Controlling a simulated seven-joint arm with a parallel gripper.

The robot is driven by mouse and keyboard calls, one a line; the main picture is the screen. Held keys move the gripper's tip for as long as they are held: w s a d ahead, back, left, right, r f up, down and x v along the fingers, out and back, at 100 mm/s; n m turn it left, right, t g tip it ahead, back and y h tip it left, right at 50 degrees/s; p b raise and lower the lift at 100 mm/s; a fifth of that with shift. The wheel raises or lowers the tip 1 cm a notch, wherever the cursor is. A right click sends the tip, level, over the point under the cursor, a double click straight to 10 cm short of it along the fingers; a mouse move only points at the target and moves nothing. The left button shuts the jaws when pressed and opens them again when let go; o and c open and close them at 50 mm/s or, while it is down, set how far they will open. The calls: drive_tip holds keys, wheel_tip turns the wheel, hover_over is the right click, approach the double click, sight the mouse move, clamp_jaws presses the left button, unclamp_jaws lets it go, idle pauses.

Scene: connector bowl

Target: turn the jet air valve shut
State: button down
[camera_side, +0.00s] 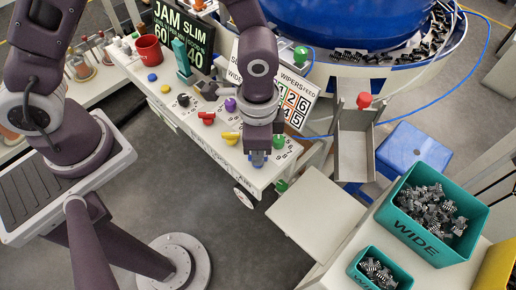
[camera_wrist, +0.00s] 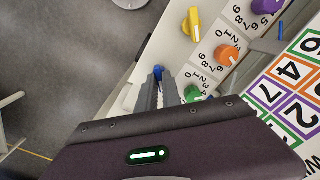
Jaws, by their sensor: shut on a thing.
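My gripper (camera_side: 258,152) points down at the front right corner of the white control panel (camera_side: 205,135). It is shut on a small blue handle (camera_wrist: 158,71), which shows between and just past the fingertips in the wrist view (camera_wrist: 160,82). The handle appears to be the jet air valve, but no label on it is readable. My fingers hide most of it, so its turn angle cannot be told. In the side view, a bit of blue (camera_side: 257,159) shows at my fingertips.
A green knob (camera_wrist: 193,93) is close beside my fingers, with orange (camera_wrist: 227,55) and yellow (camera_wrist: 193,24) knobs further along. A number board (camera_side: 297,100) stands behind. The bowl feeder (camera_side: 350,25), a metal chute (camera_side: 354,140) and a teal WIDE bin (camera_side: 405,230) are to the right.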

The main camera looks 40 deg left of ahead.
idle(0.4)
drive_tip(key=c, duration=1.5)
unclamp_jaws()
wheel_tip(320, 180, up, 7)
drive_tip(key=shift+r, duration=0.1)
